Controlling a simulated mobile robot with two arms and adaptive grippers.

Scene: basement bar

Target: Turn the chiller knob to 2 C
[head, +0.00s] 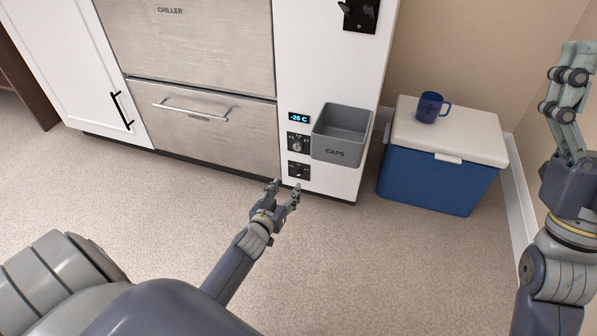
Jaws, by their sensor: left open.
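A small round dial knob (297,145) on a dark plate is set in the white cabinet side panel, below a lit display (298,118) that appears to read -26 C. I cannot tell from its small markings whether it belongs to the chiller or the freezer. A second dark control plate (299,170) sits just below it. The steel drawer marked CHILLER (190,45) is above the FREEZER drawer (205,122). My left gripper (286,187) is open and empty, just in front of and below the lower plate. My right gripper (575,62) is raised at the far right; its opening is unclear.
A grey bin marked CAPS (343,151) juts out from the panel right of the dial. A dark fitting (359,14) is mounted above it. A blue cooler (430,180) with a white lid carries a blue mug (431,107). The carpet in front is clear.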

